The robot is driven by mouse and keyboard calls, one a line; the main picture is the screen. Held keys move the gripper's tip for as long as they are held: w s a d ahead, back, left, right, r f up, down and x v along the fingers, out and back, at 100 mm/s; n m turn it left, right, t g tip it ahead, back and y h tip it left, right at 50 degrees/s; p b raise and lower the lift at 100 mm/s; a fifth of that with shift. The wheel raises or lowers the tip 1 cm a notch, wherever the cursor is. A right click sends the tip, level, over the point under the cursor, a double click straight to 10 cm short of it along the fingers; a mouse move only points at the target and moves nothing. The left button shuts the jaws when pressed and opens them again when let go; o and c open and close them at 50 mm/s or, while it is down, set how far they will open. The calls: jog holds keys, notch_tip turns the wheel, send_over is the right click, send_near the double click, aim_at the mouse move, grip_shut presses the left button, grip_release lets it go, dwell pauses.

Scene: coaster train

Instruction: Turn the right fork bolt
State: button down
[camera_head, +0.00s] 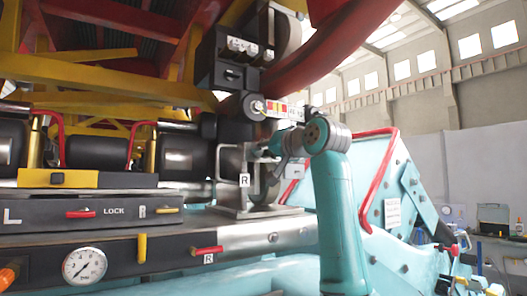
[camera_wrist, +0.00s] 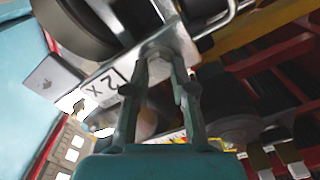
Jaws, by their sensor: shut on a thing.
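The right fork bolt (camera_wrist: 159,52) is a pale metal hex head on a bright metal plate (camera_wrist: 112,82) with a black-on-white label. In the wrist view it sits between the fingertips of my gripper (camera_wrist: 159,66), which is shut on it, one finger on each side. In the head view my gripper (camera_head: 264,150) reaches left to the upper part of the metal fork bracket (camera_head: 227,165), which has a white R label (camera_head: 244,180). The bolt head is hidden there by my gripper. Its turned angle cannot be told.
A gauge (camera_head: 85,264) and red-handled levers (camera_head: 80,214) line the front panel. A wheel (camera_head: 243,107) and black blocks (camera_head: 226,62) stand just above my gripper. A thick red tube (camera_head: 330,52) arches overhead. A red-edged teal structure (camera_head: 385,190) stands right of my arm.

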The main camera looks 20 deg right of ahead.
jog(key=c, duration=1)
grip_release()
jog(key=shift+o, duration=0.2)
jog(key=shift+s+d, duration=0.1)
jog(key=v, duration=1.2)
